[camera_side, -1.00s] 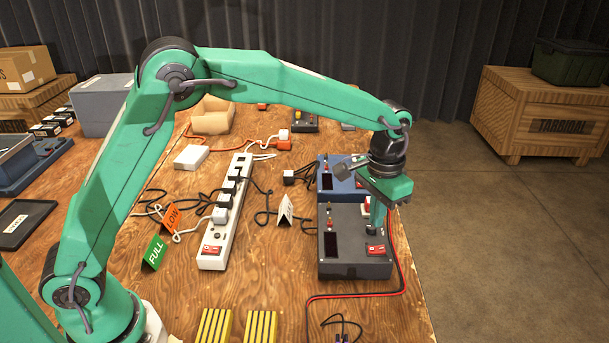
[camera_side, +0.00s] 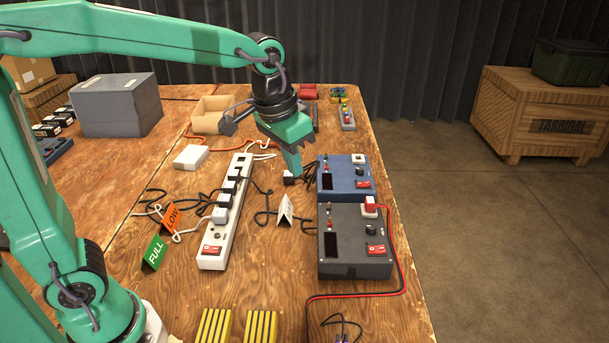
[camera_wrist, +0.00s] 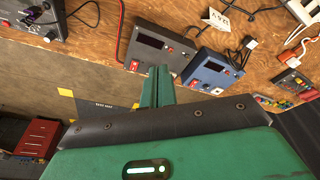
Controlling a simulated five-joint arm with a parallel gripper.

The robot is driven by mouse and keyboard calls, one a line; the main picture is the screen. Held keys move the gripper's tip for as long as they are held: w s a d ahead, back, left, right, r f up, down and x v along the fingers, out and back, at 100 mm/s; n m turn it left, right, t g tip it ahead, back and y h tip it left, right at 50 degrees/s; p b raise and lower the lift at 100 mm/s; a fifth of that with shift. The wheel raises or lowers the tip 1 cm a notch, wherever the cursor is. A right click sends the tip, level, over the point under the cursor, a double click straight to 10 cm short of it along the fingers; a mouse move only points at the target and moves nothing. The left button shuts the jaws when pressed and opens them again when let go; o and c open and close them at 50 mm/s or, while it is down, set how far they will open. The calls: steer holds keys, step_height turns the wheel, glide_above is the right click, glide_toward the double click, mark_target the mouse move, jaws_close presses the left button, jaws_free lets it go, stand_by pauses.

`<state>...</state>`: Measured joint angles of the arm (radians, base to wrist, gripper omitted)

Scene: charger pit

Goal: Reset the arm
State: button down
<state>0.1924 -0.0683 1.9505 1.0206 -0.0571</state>
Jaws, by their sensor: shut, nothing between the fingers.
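My gripper (camera_side: 294,172) is green and points down in the side view, above the table between the white power strip and the blue charger. Its fingers are together with nothing between them. In the wrist view the closed fingers (camera_wrist: 157,86) stick up past the dark wrist edge, below the two chargers. The dark grey charger (camera_side: 354,262) lies at the table's right side with a red plug in it. The blue charger (camera_side: 343,187) stands just behind it. Both chargers also show in the wrist view, the grey one (camera_wrist: 160,52) left of the blue one (camera_wrist: 208,70).
The white power strip (camera_side: 228,240) holds several plugs, with cables around it. A green FULL card (camera_side: 154,253), an orange LOW card (camera_side: 172,217) and a white card (camera_side: 285,209) stand nearby. Yellow ribbed blocks (camera_side: 213,326) lie in front. A grey box (camera_side: 116,104) stands back left.

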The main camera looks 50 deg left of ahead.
steer(key=s+a+t, duration=0.1)
steer(key=s+a, duration=0.2)
steer(key=s, duration=0.4)
steer(key=s+a+f+n+t, duration=0.1)
steer(key=s+a, duration=0.3)
steer(key=s, duration=0.4)
steer(key=shift+s+a+n+t+y, duration=0.2)
steer(key=shift+s+n+t+y, duration=0.1)
steer(key=shift+t, duration=0.1)
